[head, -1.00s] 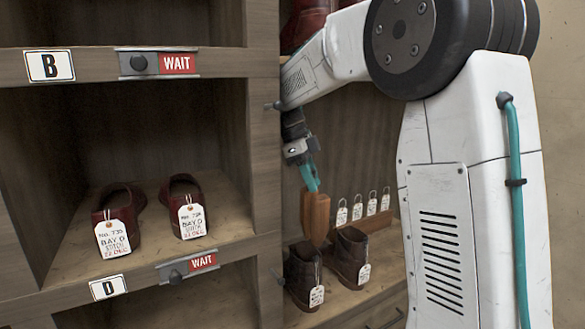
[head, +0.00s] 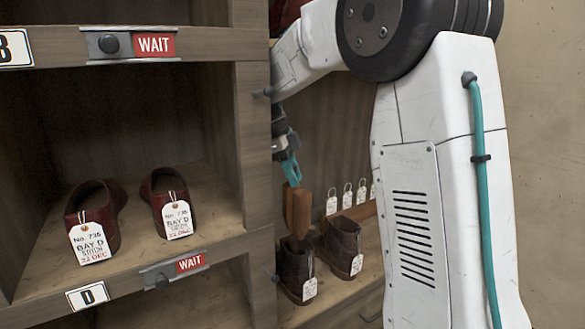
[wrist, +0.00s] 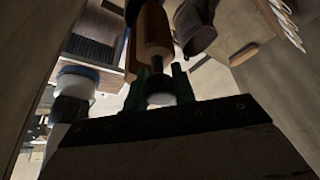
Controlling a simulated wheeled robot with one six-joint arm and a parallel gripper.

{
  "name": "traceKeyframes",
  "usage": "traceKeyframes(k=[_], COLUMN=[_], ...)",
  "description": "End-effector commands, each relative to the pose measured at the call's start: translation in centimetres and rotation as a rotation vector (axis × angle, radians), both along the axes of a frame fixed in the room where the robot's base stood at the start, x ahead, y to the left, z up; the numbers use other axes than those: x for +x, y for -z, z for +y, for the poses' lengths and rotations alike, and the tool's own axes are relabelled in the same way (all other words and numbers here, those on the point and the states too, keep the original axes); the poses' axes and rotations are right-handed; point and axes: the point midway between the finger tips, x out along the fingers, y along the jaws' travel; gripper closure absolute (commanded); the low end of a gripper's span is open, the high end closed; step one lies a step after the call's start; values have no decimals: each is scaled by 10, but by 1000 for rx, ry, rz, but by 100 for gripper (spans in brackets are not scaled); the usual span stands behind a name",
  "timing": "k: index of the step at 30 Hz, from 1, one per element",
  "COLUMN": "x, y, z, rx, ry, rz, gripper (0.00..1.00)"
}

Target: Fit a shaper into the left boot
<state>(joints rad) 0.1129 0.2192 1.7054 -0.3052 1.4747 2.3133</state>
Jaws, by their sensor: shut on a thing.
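My gripper (head: 291,172) points down and is shut on a brown wooden shaper (head: 298,210). In the wrist view the shaper (wrist: 154,35) extends away from the fingers (wrist: 160,88). The left boot (head: 294,270), dark brown with a white tag, stands upright on the shelf below the shaper. The shaper's lower end is at the boot's opening in the head view; I cannot tell whether it is inside or just above. The right boot (head: 342,245) stands beside it, tagged, with nothing visible in it. A boot also shows in the wrist view (wrist: 196,30).
A wooden divider (head: 256,140) stands close left of my gripper. Several white tags (head: 347,196) hang behind the boots. Left bay D holds two red-brown shoes (head: 95,212) with tags, above a WAIT sign (head: 190,263). My arm covers the right side of the bay.

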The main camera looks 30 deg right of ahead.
Motion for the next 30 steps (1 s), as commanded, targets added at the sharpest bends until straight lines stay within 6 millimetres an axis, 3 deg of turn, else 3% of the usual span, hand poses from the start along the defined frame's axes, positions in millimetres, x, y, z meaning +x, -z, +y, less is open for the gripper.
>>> traceKeyframes(k=[30], x=[-3], y=[61], z=[0], rx=[0], ry=[1], rz=[0], gripper=[100])
